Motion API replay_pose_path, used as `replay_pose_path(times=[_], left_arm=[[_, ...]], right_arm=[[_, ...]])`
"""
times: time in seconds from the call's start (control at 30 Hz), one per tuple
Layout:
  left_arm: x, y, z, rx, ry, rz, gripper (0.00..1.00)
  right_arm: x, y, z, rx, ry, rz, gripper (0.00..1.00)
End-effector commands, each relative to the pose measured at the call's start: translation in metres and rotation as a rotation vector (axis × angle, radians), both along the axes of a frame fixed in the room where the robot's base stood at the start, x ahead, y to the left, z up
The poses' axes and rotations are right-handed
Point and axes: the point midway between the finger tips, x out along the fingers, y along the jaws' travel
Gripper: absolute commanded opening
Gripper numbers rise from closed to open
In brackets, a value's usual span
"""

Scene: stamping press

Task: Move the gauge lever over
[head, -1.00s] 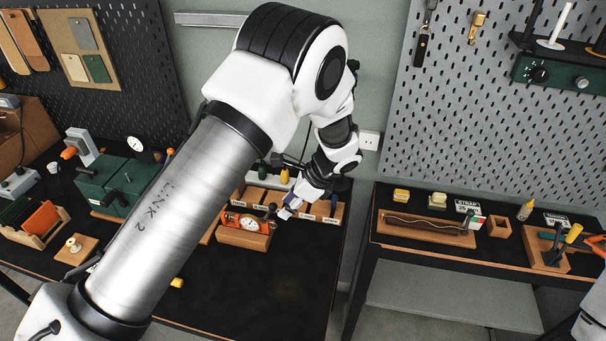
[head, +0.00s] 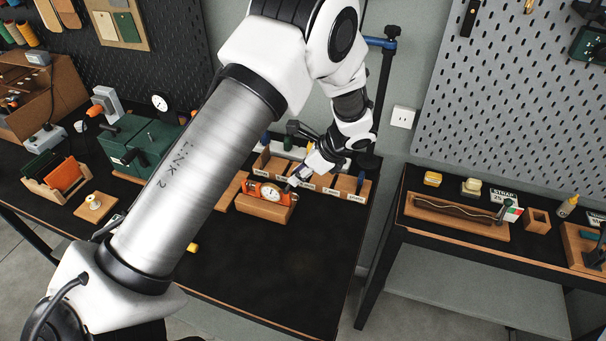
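An orange gauge (head: 255,189) with a round white dial sits on a wooden block (head: 262,209) on the black bench. My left arm reaches across from the lower left, and my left gripper (head: 294,181) is at the right end of the gauge, close beside it. The gripper is small and partly hidden by its own wrist, so I cannot tell whether its fingers are open or shut, or whether they touch anything. The gauge lever cannot be made out apart from the gripper. My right gripper is not in view.
A wooden rack with labelled compartments (head: 357,190) stands right behind the gauge and gripper. A dark green machine (head: 135,150) stands to the left. The black bench front (head: 265,270) is clear. A second bench (head: 440,241) stands to the right across a gap.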

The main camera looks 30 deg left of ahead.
Motion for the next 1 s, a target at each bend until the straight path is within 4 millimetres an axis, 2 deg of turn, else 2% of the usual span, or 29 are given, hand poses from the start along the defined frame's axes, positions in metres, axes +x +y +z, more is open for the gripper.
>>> replay_pose_path(times=[0.33,0.67,1.0], left_arm=[[-0.001,-0.002,0.000,0.001,0.003,0.002,0.04],[0.003,-0.018,-0.011,0.001,0.004,0.002,0.05],[0.003,-0.020,-0.012,0.001,0.003,0.003,0.04]], right_arm=[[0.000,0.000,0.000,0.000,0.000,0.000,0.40],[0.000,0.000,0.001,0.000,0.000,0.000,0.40],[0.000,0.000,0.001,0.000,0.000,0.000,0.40]])
